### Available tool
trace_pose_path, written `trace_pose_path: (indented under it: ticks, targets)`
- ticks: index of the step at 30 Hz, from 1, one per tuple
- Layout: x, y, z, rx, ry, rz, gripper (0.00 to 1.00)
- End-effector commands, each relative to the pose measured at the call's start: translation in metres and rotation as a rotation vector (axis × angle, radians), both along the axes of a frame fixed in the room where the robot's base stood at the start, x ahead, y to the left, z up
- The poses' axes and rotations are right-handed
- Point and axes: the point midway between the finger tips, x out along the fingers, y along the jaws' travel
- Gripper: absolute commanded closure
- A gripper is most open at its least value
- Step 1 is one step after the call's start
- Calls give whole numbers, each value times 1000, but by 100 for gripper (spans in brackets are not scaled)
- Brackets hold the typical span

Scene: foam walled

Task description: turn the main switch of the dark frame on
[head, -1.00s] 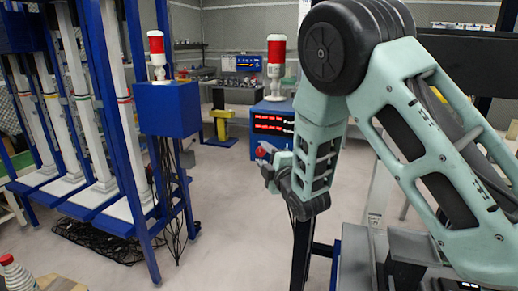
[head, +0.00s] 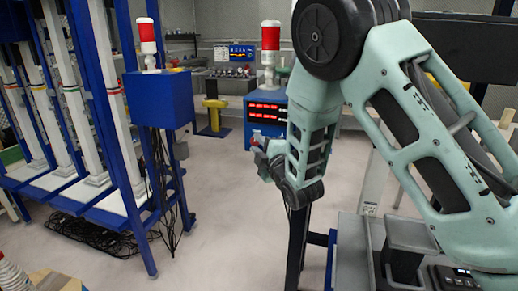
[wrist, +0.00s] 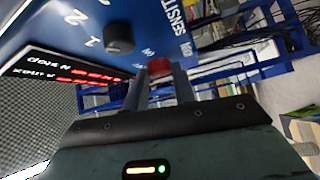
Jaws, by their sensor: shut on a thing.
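My gripper (wrist: 160,88) shows in the wrist view with its fingers shut on a small red part (wrist: 160,67), which looks like a red switch knob. The red part is at the edge of a blue panel (wrist: 160,30); the fingers hide most of it, and its on or off position cannot be told. In the head view my gripper (head: 257,150) is in front of the blue cabinet (head: 266,98) with red lit displays. I cannot tell for certain which frame this cabinet belongs to.
The blue panel also carries a black knob (wrist: 118,38) and a red lit display (wrist: 75,72). A red and white lamp (head: 270,40) stands on the cabinet. Blue frames with white columns (head: 60,110) and a blue box (head: 160,98) stand left. Open floor (head: 215,200) lies between.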

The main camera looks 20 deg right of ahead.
Motion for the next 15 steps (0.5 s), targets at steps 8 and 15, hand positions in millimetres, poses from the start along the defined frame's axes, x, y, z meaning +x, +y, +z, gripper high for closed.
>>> trace_pose_path:
  ticks: [8, 15]
  targets:
    - [0, 0, -14, 124, -91, 0, 96]
    - [1, 2, -19, 285, -209, 0, 96]
